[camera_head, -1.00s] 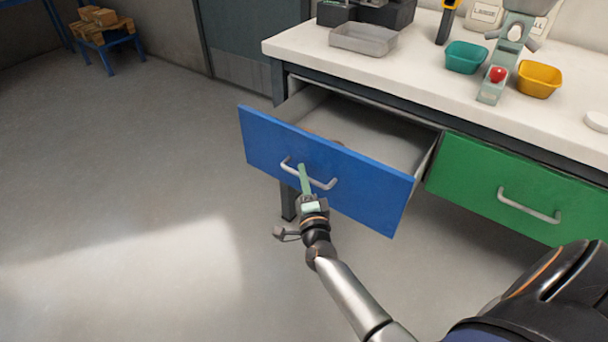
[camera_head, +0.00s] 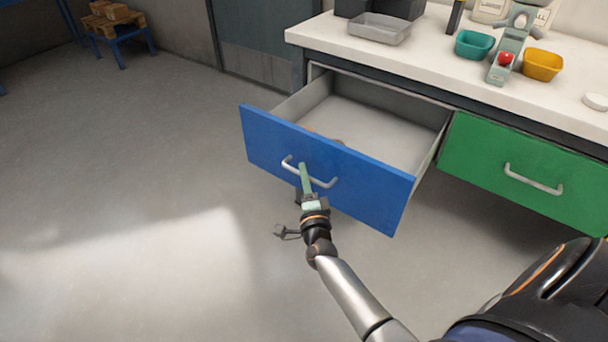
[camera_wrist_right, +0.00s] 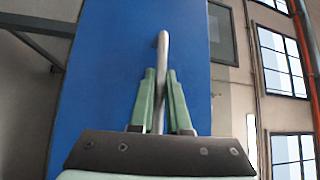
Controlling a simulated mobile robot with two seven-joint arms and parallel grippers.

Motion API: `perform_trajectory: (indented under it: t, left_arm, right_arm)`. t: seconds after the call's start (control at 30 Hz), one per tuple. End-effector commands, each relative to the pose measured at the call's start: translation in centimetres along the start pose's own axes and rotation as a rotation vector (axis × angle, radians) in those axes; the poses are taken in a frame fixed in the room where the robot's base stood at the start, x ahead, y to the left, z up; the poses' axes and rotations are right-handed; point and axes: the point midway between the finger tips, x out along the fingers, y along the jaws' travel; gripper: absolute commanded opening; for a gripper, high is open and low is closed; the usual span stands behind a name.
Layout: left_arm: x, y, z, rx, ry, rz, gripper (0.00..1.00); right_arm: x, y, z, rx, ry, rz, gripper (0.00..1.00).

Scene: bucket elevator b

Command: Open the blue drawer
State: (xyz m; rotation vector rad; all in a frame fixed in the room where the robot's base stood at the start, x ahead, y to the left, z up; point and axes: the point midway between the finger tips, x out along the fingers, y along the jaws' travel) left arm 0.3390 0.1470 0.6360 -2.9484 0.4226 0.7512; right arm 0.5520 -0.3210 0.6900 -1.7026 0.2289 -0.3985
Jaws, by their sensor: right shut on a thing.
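The blue drawer (camera_head: 365,186) is pulled well out from under the workbench in the head view, and its grey inside shows. A brownish object, partly hidden, lies in it just behind the front panel. A light metal handle (camera_head: 326,183) is fixed across the drawer front. My right gripper (camera_head: 305,177) is shut on this handle with its green fingers. In the right wrist view the handle (camera_wrist_right: 163,50) runs between the two green fingers (camera_wrist_right: 160,98), with the blue front (camera_wrist_right: 110,60) behind. My left gripper is not in view.
A green drawer (camera_head: 500,188) beside the blue one is closed. The white worktop (camera_head: 430,66) carries a grey tray (camera_head: 380,28), a teal bin (camera_head: 474,44), a yellow bin (camera_head: 542,64) and a device with a red button (camera_head: 505,58).

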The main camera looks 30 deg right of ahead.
Motion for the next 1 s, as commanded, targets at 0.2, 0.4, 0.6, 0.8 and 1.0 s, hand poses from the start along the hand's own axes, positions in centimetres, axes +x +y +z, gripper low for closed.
perform_trajectory:
  t: [0.2,0.4,0.6,0.8,1.0]
  left_arm:
    - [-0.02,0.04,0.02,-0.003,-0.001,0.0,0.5]
    - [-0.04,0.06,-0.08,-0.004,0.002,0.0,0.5]
    - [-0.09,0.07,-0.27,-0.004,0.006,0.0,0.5]
    - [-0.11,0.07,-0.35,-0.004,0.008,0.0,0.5]
    - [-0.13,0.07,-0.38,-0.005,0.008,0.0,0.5]
  right_arm:
    - [-0.01,0.03,0.01,-0.001,0.0,0.001,0.0]
    - [-0.01,0.02,0.01,0.0,0.0,0.0,0.0]
    - [0.0,0.02,0.0,0.0,0.0,0.0,0.29]
    - [0.0,0.0,-0.01,0.0,0.0,0.0,0.45]
    - [-0.12,0.0,0.0,0.0,0.0,0.0,0.45]
